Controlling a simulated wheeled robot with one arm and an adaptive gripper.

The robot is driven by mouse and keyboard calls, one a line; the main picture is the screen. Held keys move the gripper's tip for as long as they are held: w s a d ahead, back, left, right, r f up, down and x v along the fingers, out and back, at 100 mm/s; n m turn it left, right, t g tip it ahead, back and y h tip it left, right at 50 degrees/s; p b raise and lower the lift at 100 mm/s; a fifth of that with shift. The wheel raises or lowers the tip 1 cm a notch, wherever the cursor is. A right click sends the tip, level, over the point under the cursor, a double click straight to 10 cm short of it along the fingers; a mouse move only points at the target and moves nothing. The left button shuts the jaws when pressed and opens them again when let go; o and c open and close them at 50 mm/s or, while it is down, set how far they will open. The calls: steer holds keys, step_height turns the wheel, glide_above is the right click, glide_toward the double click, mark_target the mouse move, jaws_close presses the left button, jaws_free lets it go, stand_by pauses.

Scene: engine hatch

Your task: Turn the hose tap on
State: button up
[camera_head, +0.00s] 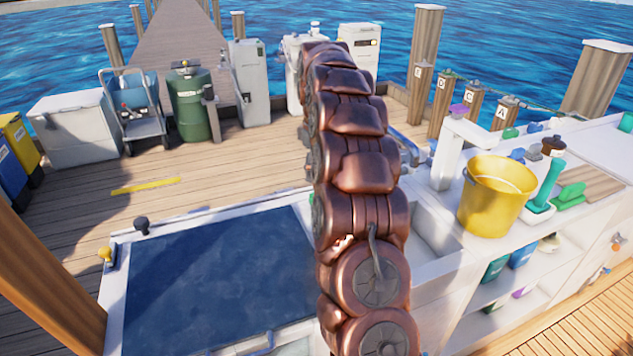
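A white upright post with a spout-like arm and a purple knob (458,110) stands beside the sink basin (432,230), right of my arm. It looks like a tap; I cannot tell whether it is the hose tap. Small orange and blue fittings (609,256) sit on the counter's front at the far right, too small to make out. No hose is clearly visible. My copper-coloured arm rises through the middle of the view and hides part of the sink and deck. My gripper is not visible.
A yellow bucket (495,195), brushes and a green scrubber (568,195) crowd the right counter (405,297). A dark blue panel (220,285) in a white frame lies left of my arm. A green barrel (193,105) and white cabinets stand behind. The wooden deck at left is mostly clear.

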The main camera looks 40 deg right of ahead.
steer(key=shift+r, duration=1.45)
steer(key=s+a+r+m+p, duration=0.15)
steer(key=s+a+r, duration=0.25)
steer(key=s+a, duration=0.45)
steer(key=s+a+r+m+p, duration=0.1)
steer(key=s+a+r+p, duration=0.2)
steer(key=s+a, duration=0.55)
steer(key=s+a+f+m+g+p, duration=0.1)
steer(key=s+a, duration=0.4)
steer(key=s, duration=0.6)
steer(key=s+a+f+m+p, duration=0.2)
steer(key=s+a, duration=0.4)
steer(key=s, duration=0.5)
steer(key=shift+s+a+m+g+p, duration=0.15)
steer(key=shift+s+m+g+p, duration=0.2)
steer(key=shift+p, duration=0.35)
